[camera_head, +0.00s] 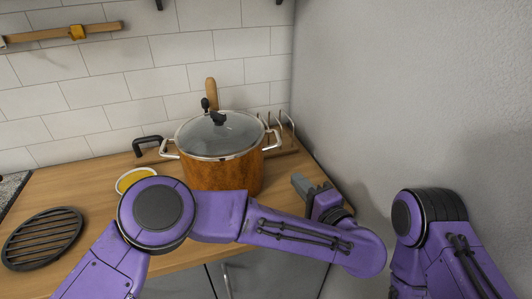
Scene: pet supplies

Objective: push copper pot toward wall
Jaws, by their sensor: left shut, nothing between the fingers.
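The copper pot (225,178) stands upright on the wooden counter, close to the tiled back wall. It has a glass lid with a dark knob and two silver side handles. My left arm crosses in front of the pot and hides part of its lower front. My left gripper (299,181) is shut and empty, just right of the pot near the counter's right edge, with a visible gap between them. My right arm shows at the lower right, but its gripper is out of view.
A black round trivet (42,238) lies at the left. A small yellow dish (134,180) sits left of the pot. A rack (282,137) stands behind the pot at the right, with a wooden handle (211,93) rising behind the lid. A grey wall (410,90) bounds the right side.

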